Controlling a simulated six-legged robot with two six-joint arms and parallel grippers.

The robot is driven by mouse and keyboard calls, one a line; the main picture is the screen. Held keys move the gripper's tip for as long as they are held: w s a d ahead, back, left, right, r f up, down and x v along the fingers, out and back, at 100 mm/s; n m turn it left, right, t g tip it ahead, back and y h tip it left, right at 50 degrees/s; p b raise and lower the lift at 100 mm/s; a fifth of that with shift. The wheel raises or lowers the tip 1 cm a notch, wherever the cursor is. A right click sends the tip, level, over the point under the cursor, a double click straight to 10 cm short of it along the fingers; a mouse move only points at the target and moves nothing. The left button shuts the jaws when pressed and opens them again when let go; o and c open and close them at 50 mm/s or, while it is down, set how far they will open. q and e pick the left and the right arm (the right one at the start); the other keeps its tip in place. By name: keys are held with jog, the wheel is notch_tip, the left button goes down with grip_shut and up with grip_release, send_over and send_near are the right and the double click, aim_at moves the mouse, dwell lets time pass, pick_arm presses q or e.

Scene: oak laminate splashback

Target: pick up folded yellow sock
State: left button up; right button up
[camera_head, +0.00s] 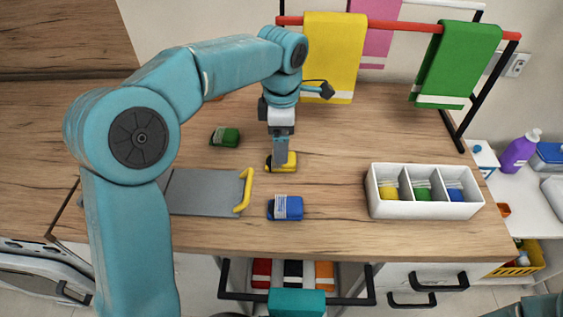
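The folded yellow sock (290,165) lies on the wooden counter near the middle of the view. My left gripper (281,158) points straight down over it, and its tip meets or overlaps the sock. The fingers hide part of the sock, and I cannot tell whether they are closed on it. Only a teal piece of my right arm shows at the bottom right; the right gripper is out of view.
A folded blue sock (288,208) and green sock (226,137) lie nearby. A grey board with a yellow handle (244,190) is left. A white three-compartment box (426,209) holds socks at right. A rack with towels (333,55) stands behind.

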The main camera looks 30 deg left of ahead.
pick_arm(q)
jog(key=shift+s+f, duration=0.1)
jog(key=shift+f, duration=0.25)
jog(key=shift+a+f, duration=0.15)
jog(key=shift+f, duration=2.6)
jog(key=c, duration=1.1)
